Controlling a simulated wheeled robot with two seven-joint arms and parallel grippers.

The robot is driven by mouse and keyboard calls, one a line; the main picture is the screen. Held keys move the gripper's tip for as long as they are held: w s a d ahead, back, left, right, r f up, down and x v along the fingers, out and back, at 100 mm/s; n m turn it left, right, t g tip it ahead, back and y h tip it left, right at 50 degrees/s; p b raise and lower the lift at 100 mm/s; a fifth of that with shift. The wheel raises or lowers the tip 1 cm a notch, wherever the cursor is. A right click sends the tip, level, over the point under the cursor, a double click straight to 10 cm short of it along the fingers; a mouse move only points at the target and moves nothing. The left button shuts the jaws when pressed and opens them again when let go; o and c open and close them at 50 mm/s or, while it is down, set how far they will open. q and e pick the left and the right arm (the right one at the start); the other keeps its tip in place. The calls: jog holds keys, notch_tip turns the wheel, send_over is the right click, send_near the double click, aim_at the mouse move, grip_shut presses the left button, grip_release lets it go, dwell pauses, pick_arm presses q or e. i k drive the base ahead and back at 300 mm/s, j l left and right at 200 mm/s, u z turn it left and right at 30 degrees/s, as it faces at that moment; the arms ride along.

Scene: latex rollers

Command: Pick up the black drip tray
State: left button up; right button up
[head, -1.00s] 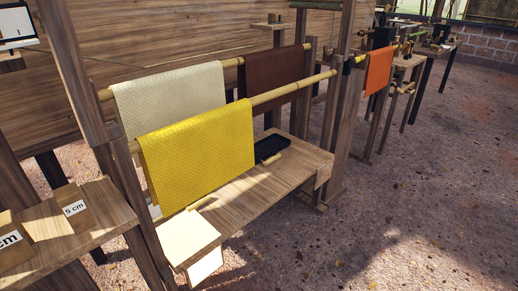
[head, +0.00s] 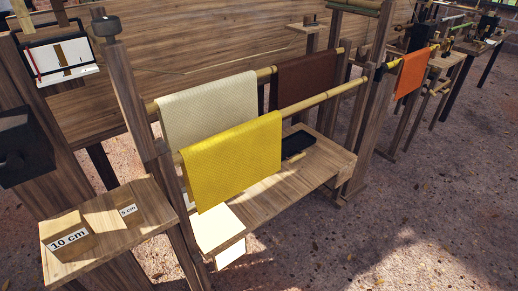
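The black drip tray (head: 298,141) lies on the wooden bench shelf (head: 275,192), below the bamboo poles and behind the right edge of the yellow sheet (head: 232,162). It is a shallow dark tray, and its left part is hidden by the yellow sheet. A small light wooden piece (head: 294,157) lies at its front edge. Neither of my grippers shows in the head view.
A cream sheet (head: 208,110) and a brown sheet (head: 306,82) hang on the rear pole; an orange sheet (head: 412,73) hangs farther right. Wooden posts flank the bench. A side shelf (head: 112,238) holds blocks labelled 10 cm and 5 cm. The ground at front right is clear.

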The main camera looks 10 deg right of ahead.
aim_at(293, 144)
jog(key=i+l+u, duration=0.25)
jog(key=l+u, duration=0.3)
jog(key=l, duration=0.15)
jog(key=i+l+u, duration=0.1)
jog(key=l+u, duration=0.15)
jog(key=l, duration=0.2)
